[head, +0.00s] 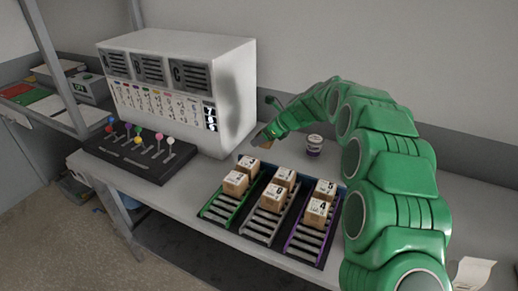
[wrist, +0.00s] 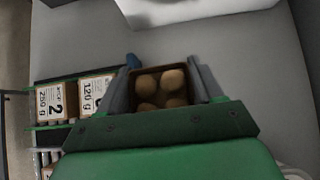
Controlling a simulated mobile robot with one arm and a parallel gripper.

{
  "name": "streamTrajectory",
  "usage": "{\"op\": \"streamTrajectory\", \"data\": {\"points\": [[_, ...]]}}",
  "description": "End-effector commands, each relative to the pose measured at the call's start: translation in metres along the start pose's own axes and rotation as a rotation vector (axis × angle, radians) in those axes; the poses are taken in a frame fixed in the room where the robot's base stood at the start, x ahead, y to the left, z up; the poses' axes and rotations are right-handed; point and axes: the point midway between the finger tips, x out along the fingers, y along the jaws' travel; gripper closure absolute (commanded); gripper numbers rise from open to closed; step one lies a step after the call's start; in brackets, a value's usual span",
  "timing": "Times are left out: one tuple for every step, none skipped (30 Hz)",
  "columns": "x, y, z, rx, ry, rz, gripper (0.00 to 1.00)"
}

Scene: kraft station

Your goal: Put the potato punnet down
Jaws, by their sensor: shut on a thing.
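The potato punnet (wrist: 157,112) is a small brown open box with several potatoes (wrist: 160,88) in it. It sits between the two fingers of my gripper (wrist: 162,85), which press against its left and right sides. In the head view my gripper (head: 265,136) is low over the grey counter, right of the white machine. Only a small brown piece of the punnet (head: 267,146) shows there. It looks upright. I cannot tell whether its base touches the counter.
A rack (head: 270,222) with green, grey and purple lanes holds several cardboard boxes in front of my gripper. A white machine (head: 225,95) stands left, behind a black lever panel (head: 140,158). A small jar (head: 314,145) stands right of my gripper. Bare counter (wrist: 260,60) surrounds the punnet's right.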

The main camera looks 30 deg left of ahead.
Motion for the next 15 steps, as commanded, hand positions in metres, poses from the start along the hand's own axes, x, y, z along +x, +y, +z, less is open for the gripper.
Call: {"op": "streamTrajectory", "data": {"points": [[0.004, -0.004, 0.0, 0.0, 0.001, -0.001, 0.73], [0.007, -0.006, -0.001, 0.001, 0.001, 0.0, 0.73], [0.012, -0.008, -0.003, 0.002, 0.002, 0.002, 0.73], [0.015, -0.009, -0.004, 0.003, 0.003, 0.003, 0.73], [0.018, -0.011, -0.006, 0.003, 0.003, 0.003, 0.73], [0.022, -0.013, -0.007, 0.002, 0.002, 0.003, 0.73], [0.025, -0.015, -0.007, 0.002, 0.002, 0.002, 0.73], [0.027, -0.017, -0.007, 0.001, 0.001, 0.001, 0.73], [0.03, -0.02, -0.008, 0.0, 0.001, 0.001, 0.73], [0.033, -0.022, -0.009, 0.0, 0.0, 0.0, 0.73], [0.035, -0.023, -0.01, 0.0, 0.0, 0.001, 0.73], [0.039, -0.025, -0.012, 0.001, 0.001, 0.002, 0.73], [0.043, -0.027, -0.013, 0.002, 0.002, 0.003, 0.73], [0.045, -0.028, -0.015, 0.002, 0.002, 0.003, 0.73], [0.049, -0.03, -0.016, 0.003, 0.002, 0.004, 0.73]]}}
